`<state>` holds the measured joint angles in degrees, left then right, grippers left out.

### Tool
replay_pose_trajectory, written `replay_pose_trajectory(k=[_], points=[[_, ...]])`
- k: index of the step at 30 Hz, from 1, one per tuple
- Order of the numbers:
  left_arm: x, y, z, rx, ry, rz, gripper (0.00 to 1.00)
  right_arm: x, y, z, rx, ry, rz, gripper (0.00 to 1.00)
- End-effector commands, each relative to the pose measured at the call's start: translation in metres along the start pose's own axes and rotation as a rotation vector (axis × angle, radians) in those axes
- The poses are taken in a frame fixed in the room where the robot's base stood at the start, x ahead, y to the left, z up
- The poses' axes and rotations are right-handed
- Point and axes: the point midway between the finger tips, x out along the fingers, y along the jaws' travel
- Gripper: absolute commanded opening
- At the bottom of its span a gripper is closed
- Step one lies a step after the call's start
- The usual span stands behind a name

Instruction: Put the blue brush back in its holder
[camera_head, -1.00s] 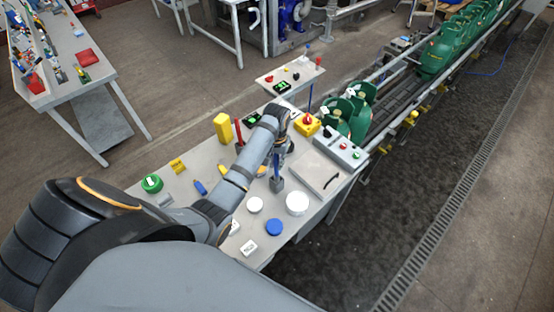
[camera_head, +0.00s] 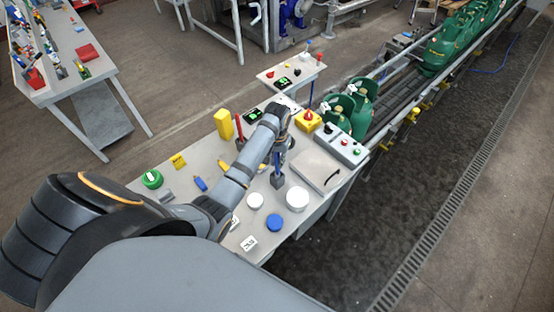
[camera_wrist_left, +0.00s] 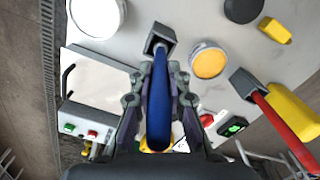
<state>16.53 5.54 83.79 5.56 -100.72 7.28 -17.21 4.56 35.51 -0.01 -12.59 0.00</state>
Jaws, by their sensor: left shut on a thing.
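My left gripper (camera_head: 279,150) is over the workbench (camera_head: 308,166), partly hidden behind its own forearm. It is shut on the blue brush (camera_wrist_left: 160,105), which shows between the fingers in the left wrist view and as a blue strip in the head view (camera_head: 277,160). The brush points down to a small dark square holder (camera_wrist_left: 160,38), also in the head view (camera_head: 277,182). Its lower end meets the holder's mouth in the picture; I cannot tell how deep it sits. A red brush (camera_wrist_left: 288,128) stands in a similar holder (camera_wrist_left: 246,82). My right gripper is not in view.
Green canisters (camera_head: 352,108) stand on the conveyor beyond.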

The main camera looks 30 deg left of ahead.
Motion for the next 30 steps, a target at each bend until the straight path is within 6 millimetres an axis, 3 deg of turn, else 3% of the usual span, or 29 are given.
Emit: replay_pose_trajectory(k=[27, 28, 30], points=[[0.014, 0.001, 0.0, 0.001, 0.002, 0.002, 0.0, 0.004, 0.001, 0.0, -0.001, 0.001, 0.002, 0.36], [0.014, 0.001, 0.0, 0.001, 0.001, 0.002, 0.2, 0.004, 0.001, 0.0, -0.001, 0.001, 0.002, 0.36], [0.014, 0.001, 0.0, 0.0, 0.001, 0.002, 0.29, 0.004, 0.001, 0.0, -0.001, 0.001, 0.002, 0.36]])
